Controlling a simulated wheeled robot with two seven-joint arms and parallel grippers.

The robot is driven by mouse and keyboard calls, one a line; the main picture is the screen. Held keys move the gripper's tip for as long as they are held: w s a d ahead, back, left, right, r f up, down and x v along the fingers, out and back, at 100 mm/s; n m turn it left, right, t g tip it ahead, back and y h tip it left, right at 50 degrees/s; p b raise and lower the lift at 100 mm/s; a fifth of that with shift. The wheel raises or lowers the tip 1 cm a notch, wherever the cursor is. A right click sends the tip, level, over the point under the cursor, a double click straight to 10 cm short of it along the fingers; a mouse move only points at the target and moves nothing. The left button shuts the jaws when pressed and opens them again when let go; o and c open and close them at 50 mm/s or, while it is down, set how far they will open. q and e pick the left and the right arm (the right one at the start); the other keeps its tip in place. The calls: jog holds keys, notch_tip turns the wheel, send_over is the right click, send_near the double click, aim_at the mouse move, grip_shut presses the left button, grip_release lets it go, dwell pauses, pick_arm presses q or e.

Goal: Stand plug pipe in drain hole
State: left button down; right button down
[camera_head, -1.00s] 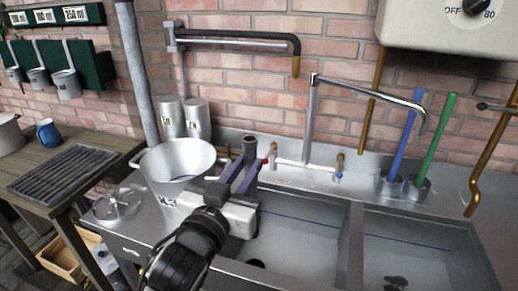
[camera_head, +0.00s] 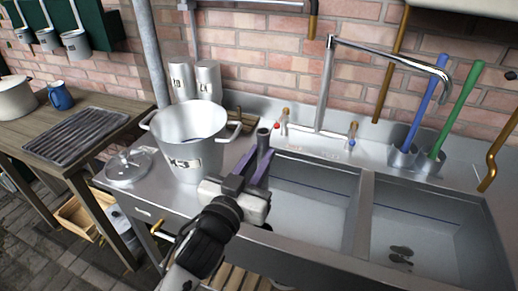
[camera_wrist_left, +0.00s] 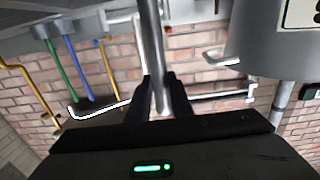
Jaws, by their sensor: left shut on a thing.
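My left gripper (camera_head: 259,165) is over the left edge of the left sink basin (camera_head: 310,205). Its purple-grey fingers are shut on a grey pipe, the plug pipe (camera_head: 263,137), whose top end sticks up above the fingers. In the left wrist view the plug pipe (camera_wrist_left: 151,40) runs between the two fingers (camera_wrist_left: 160,98). Its lower end is hidden in the head view. My right gripper is not in view.
A large metal pot (camera_head: 190,135) stands close left of the gripper, with a glass lid (camera_head: 130,165) beside it. A tap (camera_head: 328,85) rises behind the basins. The right basin (camera_head: 430,220) has a dark drain fitting (camera_head: 401,255). Blue and green handles stand behind it.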

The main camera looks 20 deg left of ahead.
pick_arm(q)
notch_tip(320, 180, down, 8)
jog(key=b, duration=0.7)
jog(key=shift+f, duration=0.25)
jog(key=shift+s, duration=0.1)
jog(key=shift+f+b, duration=2.2)
jog(key=shift+f, duration=0.6)
dwell(0.6)
jog(key=c, duration=1.5)
grip_release()
jog(key=shift+f, duration=0.1)
